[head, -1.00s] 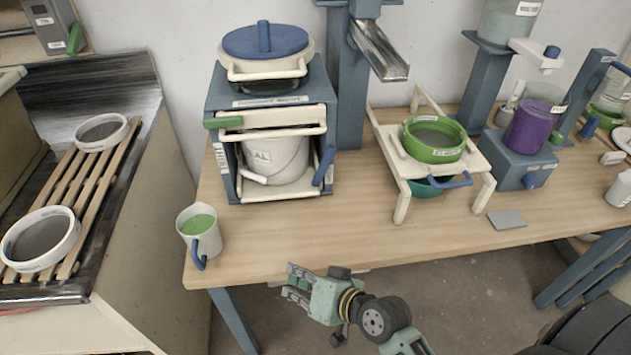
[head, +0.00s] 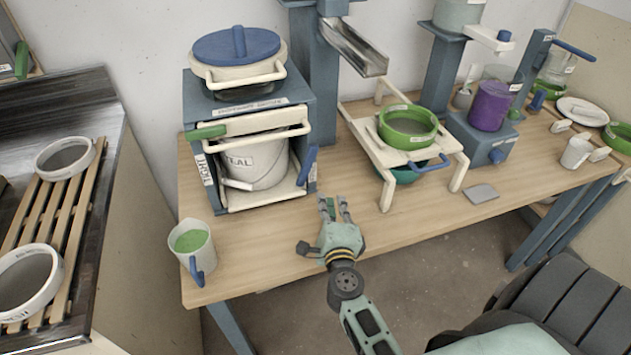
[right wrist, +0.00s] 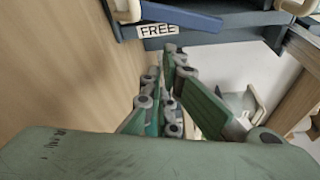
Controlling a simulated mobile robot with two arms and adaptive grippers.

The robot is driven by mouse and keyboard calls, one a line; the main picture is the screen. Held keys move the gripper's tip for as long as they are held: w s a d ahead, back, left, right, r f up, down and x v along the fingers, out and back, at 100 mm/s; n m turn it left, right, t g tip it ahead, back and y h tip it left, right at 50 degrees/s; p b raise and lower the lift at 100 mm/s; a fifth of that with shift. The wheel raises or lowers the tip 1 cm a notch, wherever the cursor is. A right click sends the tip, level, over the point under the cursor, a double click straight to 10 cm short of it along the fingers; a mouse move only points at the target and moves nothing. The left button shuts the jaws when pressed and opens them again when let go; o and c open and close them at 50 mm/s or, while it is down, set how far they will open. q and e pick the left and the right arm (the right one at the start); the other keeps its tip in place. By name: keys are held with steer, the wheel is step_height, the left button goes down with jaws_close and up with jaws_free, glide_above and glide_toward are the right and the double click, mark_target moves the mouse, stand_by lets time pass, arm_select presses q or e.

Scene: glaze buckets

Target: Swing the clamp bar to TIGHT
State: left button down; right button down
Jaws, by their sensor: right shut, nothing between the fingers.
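The blue-topped press frame (head: 190,104) stands on the table at the left and holds a grey pail (head: 255,165). A blue-handled bar (head: 307,165), apparently the clamp bar, is at the frame's right side. In the right wrist view this blue bar (right wrist: 185,20) lies beside a FREE label (right wrist: 157,30). A small label on the frame's left post (head: 204,169) appears to read TIGHT. My right gripper (head: 334,202) is shut and empty, over the table's front edge, below and right of the bar and apart from it. My left gripper is out of view.
A mug of green glaze (head: 193,250) stands at the table's front left corner. A cream stand (head: 385,155) with a green sieve (head: 408,127) is to the right. A metal chute (head: 352,48) hangs above. Bare tabletop (head: 265,240) lies in front of the press.

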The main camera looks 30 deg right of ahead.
mark_target(307, 166)
steer(key=shift+s+d+f+m+g+h, duration=0.35)
steer(key=shift+d+f+m+g+h, duration=0.3)
steer(key=shift+d+m, duration=0.15)
steer(key=shift+w, duration=0.2)
steer(key=x, duration=0.9)
steer(key=shift+w+d, duration=0.15)
steer(key=shift+w, duration=0.1)
steer(key=a, duration=0.2)
steer(key=a+r, duration=0.1)
steer(key=shift+w, duration=0.4)
steer(key=shift+a+r, duration=0.2)
steer(key=shift+a, duration=0.2)
steer(key=shift+w, duration=0.1)
